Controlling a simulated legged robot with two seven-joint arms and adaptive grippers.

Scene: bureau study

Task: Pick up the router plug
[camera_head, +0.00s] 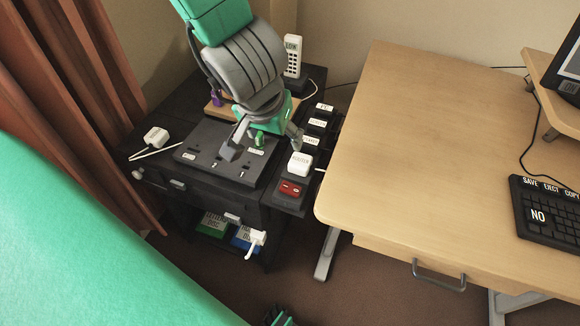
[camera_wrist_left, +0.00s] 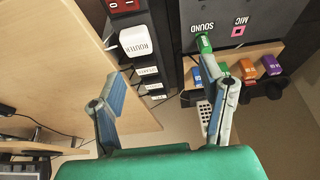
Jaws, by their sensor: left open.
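The router plug (camera_head: 300,162) is a white block labelled ROUTER, seated on the dark strip at the right side of the black cabinet. In the left wrist view, the router plug (camera_wrist_left: 137,41) is at upper left, beyond the tip of one finger. My left gripper (camera_head: 263,149) is open above the cabinet, left of the plug, with its right finger close to it. In the wrist view the open left gripper (camera_wrist_left: 172,75) has nothing held between its fingers. A dark and green piece at the bottom edge, likely my right gripper (camera_head: 280,317), is mostly cut off.
A red switch (camera_head: 290,189) sits just in front of the plug. More labelled black sockets (camera_head: 318,124) line up behind it. A green plug (camera_wrist_left: 204,43) stands by the SOUND label. The wooden desk (camera_head: 420,150) is at right; another white plug (camera_head: 156,137) lies at left.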

